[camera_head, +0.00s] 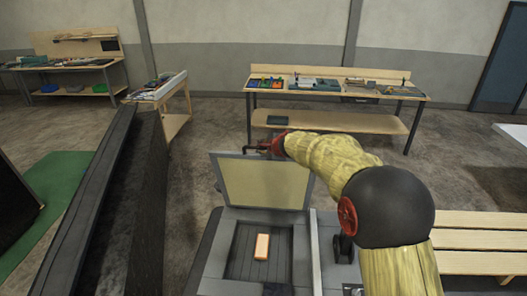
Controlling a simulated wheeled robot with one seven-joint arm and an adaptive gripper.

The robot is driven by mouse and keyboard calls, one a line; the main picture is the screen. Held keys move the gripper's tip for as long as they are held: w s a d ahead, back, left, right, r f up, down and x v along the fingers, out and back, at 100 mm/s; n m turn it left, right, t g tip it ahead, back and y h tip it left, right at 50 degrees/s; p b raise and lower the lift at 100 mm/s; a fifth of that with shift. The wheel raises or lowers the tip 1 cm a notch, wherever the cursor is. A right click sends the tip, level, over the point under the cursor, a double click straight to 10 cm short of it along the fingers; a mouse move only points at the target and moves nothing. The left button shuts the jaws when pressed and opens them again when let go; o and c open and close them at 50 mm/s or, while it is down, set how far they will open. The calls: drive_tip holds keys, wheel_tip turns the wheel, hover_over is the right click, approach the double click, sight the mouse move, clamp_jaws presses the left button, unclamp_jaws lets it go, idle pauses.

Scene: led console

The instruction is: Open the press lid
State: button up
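The press lid (264,183) is a grey-framed panel with a pale yellow inner face. It stands raised at the back of the press (219,249), leaning up from its rear edge. The recess below it is uncovered and holds an orange block (262,246). My gripper (252,148) is at the top edge of the lid, reached by my yellow-sleeved arm from the right. The gripper is small and dark here; I cannot tell whether its fingers touch or hold the lid edge.
A dark tall panel (95,215) stands close on the left. A slatted wooden bench (480,238) is at the right. A workbench with parts (335,86) stands behind, with open concrete floor before it. Other benches are at the back left.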

drive_tip(key=shift+o, duration=1.3)
drive_tip(key=shift+f, duration=0.25)
drive_tip(key=shift+s, duration=0.1)
drive_tip(key=v, duration=1.2)
drive_tip(key=shift+c, duration=0.4)
